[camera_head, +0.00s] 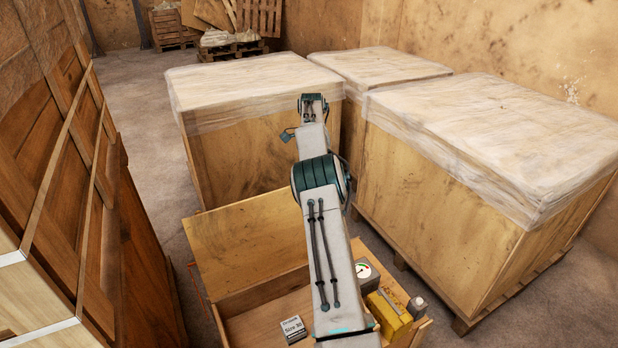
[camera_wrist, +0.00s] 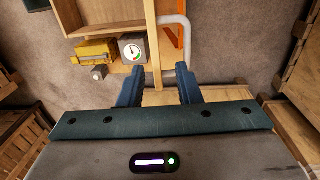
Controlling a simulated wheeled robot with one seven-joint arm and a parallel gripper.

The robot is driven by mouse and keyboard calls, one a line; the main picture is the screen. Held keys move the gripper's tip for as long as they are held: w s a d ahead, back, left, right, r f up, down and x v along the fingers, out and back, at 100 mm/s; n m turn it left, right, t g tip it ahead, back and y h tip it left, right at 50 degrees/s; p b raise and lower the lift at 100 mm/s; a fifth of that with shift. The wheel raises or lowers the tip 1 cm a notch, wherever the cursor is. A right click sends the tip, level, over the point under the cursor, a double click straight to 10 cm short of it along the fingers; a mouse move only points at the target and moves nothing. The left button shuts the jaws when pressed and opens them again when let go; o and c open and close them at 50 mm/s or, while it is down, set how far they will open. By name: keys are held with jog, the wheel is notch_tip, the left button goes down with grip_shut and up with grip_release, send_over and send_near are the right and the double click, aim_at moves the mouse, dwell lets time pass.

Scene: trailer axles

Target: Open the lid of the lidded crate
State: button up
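The wooden lidded crate (camera_head: 262,291) stands low in front of me in the head view. Its lid (camera_head: 245,240) is raised and stands up along the crate's far side, so the inside shows. In the wrist view, the crate (camera_wrist: 98,14) is at the upper left and a narrow upright wooden strip, apparently the lid's edge (camera_wrist: 151,45), runs down towards the fingers. My gripper (camera_wrist: 160,88) is open, its two blue fingers apart with nothing clearly held. I cannot tell whether a finger touches the lid. My arm hides the gripper in the head view.
A small "Size 30" box (camera_head: 293,329) lies in the crate. A gauge (camera_head: 364,270) and a yellow object (camera_head: 389,314) sit at its right side. Large wrapped crates (camera_head: 240,150) stand behind and at the right (camera_head: 450,220). A tall wooden stack (camera_head: 75,180) stands at the left.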

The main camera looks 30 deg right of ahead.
jog(key=s+d+r+b, duration=0.3)
jog(key=s+d+r, duration=0.3)
jog(key=s, duration=0.1)
jog(key=shift+s, duration=0.4)
